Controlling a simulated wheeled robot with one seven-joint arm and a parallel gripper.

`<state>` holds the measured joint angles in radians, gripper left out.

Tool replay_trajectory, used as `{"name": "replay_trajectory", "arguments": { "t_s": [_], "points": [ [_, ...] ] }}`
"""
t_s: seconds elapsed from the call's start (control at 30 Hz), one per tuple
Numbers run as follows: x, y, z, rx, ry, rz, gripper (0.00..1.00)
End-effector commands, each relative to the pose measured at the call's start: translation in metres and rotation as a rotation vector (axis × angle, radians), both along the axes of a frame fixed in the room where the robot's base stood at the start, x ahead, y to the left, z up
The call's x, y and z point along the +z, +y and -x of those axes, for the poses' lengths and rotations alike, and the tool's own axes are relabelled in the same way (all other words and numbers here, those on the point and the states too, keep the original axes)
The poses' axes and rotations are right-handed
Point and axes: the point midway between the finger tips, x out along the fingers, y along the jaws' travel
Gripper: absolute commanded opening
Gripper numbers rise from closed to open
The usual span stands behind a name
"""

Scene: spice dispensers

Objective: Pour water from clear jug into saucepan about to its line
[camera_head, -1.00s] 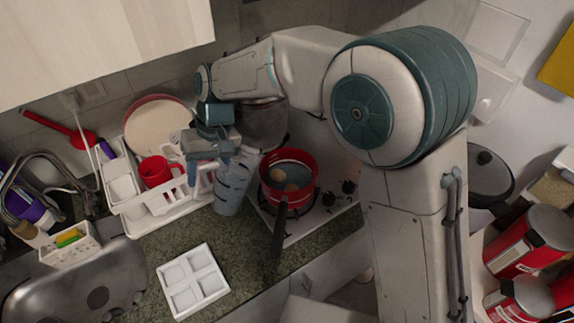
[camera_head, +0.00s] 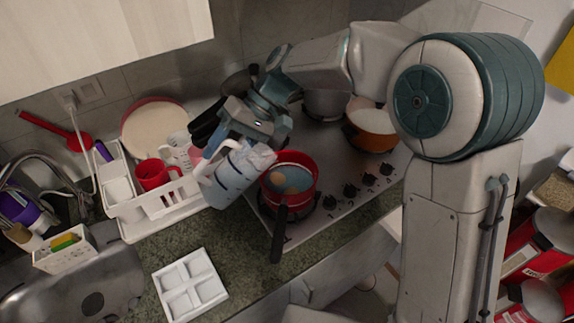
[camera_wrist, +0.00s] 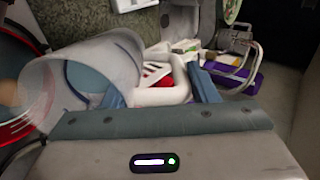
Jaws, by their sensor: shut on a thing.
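The clear jug (camera_head: 238,175) has dark marks and a white handle (camera_head: 207,172). It is tilted right, its mouth at the left rim of the red saucepan (camera_head: 311,172). My gripper (camera_head: 217,149) is shut on the jug at its handle side. The saucepan stands on the stove, holding bluish water and brownish rounded things; its line cannot be made out. In the wrist view the tilted jug (camera_wrist: 112,62) has bluish water inside, and the saucepan (camera_wrist: 12,128) is cut off at the left edge. I cannot tell whether water is flowing out.
A white dish rack (camera_head: 160,205) with a red mug (camera_head: 154,173) stands left of the jug. An orange pot (camera_head: 372,140) sits at the back of the stove. A white divided tray (camera_head: 190,284) lies on the counter in front. The saucepan's dark handle (camera_head: 278,238) points forward.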

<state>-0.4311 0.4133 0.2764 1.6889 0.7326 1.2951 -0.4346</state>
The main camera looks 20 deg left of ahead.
Motion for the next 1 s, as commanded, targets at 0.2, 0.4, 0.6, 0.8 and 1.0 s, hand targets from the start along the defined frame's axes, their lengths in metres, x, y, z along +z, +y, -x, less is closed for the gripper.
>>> {"name": "replay_trajectory", "arguments": {
  "t_s": [0.2, 0.4, 0.6, 0.8, 1.0],
  "points": [
    [0.0020, 0.0000, -0.0001, 0.002, 0.008, -0.012, 0.00],
    [0.0029, -0.0007, -0.0008, 0.000, 0.016, -0.021, 0.00],
    [0.0045, -0.0013, -0.0012, 0.000, 0.025, -0.031, 0.00],
    [0.0057, -0.0023, -0.0019, 0.001, 0.032, -0.041, 0.00],
    [0.0071, -0.0030, -0.0024, 0.001, 0.040, -0.050, 0.00]
  ]
}}
